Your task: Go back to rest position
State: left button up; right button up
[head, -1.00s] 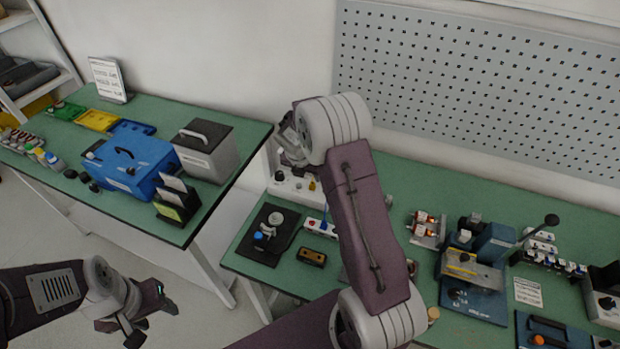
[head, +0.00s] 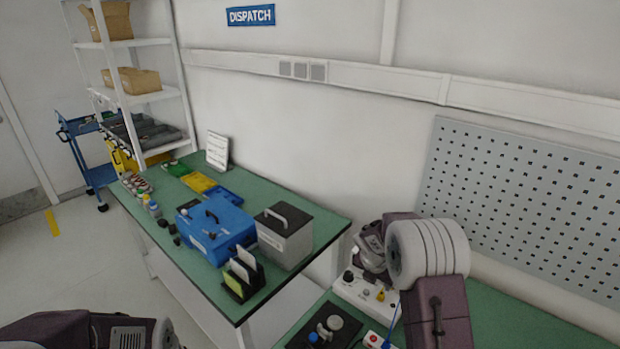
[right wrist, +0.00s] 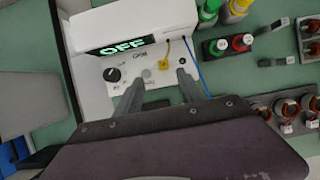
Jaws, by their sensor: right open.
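My right gripper (right wrist: 161,79) is open and empty in the right wrist view. Its two fingers are spread in front of the white tester box (right wrist: 88,72), whose display reads OFF. I cannot tell whether the fingertips touch the box. In the head view my right arm comes in at the lower right, with the gripper (head: 368,247) partly hidden behind the wrist, above the tester box (head: 362,298). Only a piece of my left arm shows at the bottom left of the head view. Its gripper is outside the picture.
A green-topped bench (head: 318,222) carries a blue toolbox (head: 215,228), a grey box with a black lid (head: 284,238) and a card holder (head: 243,275). A pegboard (head: 520,205) stands behind the right bench.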

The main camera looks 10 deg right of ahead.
jog(key=s+a+r+m+y, duration=0.1)
jog(key=s+a+r+m, duration=0.2)
jog(key=s+a+r, duration=0.35)
jog(key=s+a+f+m+g+y, duration=0.1)
jog(key=s+a+f+m, duration=0.1)
jog(key=s+m, duration=0.6)
jog(key=s+a+f+m+y, duration=0.1)
jog(key=s+a+f+m, duration=0.1)
jog(key=s+m, duration=0.7)
jog(key=a+m, duration=0.1)
jog(key=m, duration=0.5)
jog(key=shift+a+m+g+y, duration=0.25)
jog(key=shift+m+g+y, duration=0.05)
jog(key=shift+g, duration=0.1)
